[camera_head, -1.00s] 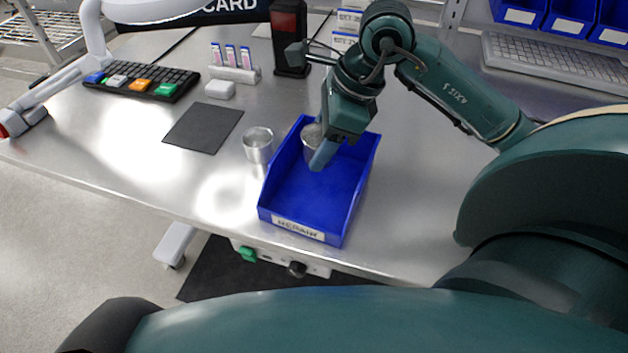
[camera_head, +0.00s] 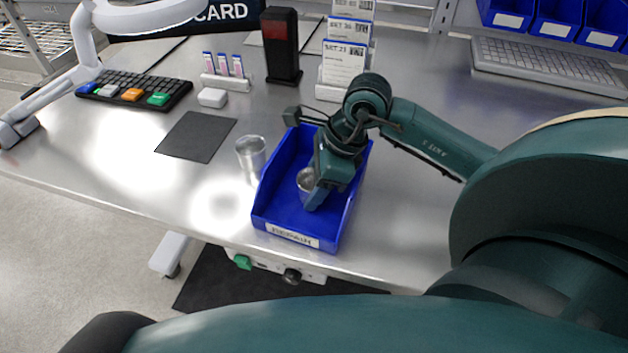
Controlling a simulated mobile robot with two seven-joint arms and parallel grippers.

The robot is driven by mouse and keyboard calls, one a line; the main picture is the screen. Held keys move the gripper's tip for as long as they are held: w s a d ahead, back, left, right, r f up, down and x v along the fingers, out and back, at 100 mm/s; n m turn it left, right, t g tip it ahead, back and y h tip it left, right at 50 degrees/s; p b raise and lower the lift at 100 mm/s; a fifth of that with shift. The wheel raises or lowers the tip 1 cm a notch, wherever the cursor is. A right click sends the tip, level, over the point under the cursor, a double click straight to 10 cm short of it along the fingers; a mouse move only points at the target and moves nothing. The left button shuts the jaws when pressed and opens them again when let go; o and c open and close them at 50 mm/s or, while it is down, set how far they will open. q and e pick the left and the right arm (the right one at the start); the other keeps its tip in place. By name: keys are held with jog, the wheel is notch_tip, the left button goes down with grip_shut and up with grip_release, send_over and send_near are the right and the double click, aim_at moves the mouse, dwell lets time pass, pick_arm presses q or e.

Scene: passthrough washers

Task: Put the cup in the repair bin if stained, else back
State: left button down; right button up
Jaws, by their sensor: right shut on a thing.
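A blue bin (camera_head: 272,215) with a label on its front stands near the table's front edge. My right gripper (camera_head: 312,190) is down inside the bin, shut on a metal cup (camera_head: 305,180). The gripper hides part of that cup, and I cannot tell whether it touches the bin floor or has a stain. A second metal cup (camera_head: 251,153) stands upright on the table, just left of the bin. My left gripper does not show.
A dark mat (camera_head: 196,136) lies left of the second cup. A keyboard with coloured keys (camera_head: 135,90), a white holder (camera_head: 226,80), a black device with a red panel (camera_head: 281,45) and a card stand (camera_head: 343,62) are farther back.

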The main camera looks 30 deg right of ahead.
jog(key=o, duration=1)
jog(key=shift+o, duration=0.2)
jog(key=shift+d+r+p, duration=0.15)
jog(key=shift+r+p, duration=0.15)
jog(key=shift+r, duration=0.1)
jog(key=v, duration=1.1)
jog(key=shift+r+b, duration=0.2)
jog(key=shift+b, duration=0.15)
jog(key=shift+s, duration=0.1)
